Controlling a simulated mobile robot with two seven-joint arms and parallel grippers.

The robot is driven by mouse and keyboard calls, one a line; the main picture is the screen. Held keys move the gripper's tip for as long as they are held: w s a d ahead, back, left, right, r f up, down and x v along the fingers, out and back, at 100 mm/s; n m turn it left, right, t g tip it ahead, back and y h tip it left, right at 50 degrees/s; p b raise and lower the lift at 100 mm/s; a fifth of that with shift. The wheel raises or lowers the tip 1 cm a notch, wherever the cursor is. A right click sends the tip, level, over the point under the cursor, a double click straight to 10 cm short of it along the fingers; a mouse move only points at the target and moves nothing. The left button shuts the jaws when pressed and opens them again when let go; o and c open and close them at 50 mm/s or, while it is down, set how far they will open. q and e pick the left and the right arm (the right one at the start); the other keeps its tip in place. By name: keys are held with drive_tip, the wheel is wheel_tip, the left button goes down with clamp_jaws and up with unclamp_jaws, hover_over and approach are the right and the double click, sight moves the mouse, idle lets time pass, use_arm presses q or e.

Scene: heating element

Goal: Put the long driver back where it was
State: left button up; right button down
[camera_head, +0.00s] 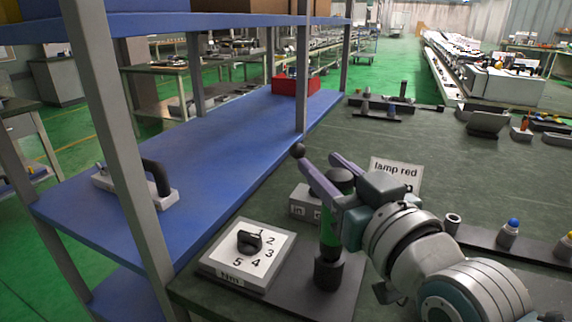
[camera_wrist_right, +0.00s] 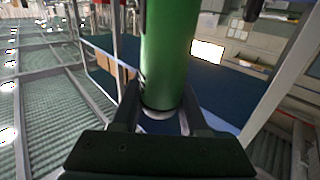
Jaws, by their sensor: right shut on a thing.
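The long driver (camera_head: 328,236) has a green body and a dark upper part, and stands roughly upright in the head view. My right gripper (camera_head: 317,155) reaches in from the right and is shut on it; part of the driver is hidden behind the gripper. Its green body also fills the space between the fingers in the right wrist view (camera_wrist_right: 166,50). The driver's lower end meets a black round holder (camera_head: 327,272) on the dark base plate; I cannot tell how deep it sits. My left gripper is not in view.
A dial box (camera_head: 240,262) numbered to 5 stands left of the holder. A small grey block (camera_head: 303,203) and a "lamp red" sign (camera_head: 395,172) are behind. A blue shelf (camera_head: 215,150) with grey posts borders the left.

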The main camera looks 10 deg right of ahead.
drive_tip(key=shift+f, duration=0.2)
drive_tip(key=shift+f, duration=0.15)
drive_tip(key=shift+c, duration=2.2)
unclamp_jaws()
drive_tip(key=shift+f, duration=0.1)
drive_tip(key=shift+r, duration=0.35)
drive_tip(key=s+d+f+g+h, duration=0.1)
drive_tip(key=s+g, duration=0.3)
drive_tip(key=s, duration=0.5)
drive_tip(key=s+d+f+g+h, duration=0.1)
drive_tip(key=s+d+f+g, duration=0.2)
drive_tip(key=s, duration=0.7)
drive_tip(key=s+d+f+g+h+p, duration=0.1)
drive_tip(key=s+d+f+g, duration=0.1)
drive_tip(key=s+g, duration=0.5)
drive_tip(key=s+f, duration=0.1)
drive_tip(key=s, duration=0.1)
drive_tip(key=shift+s+f, duration=0.3)
drive_tip(key=shift+f, duration=0.1)
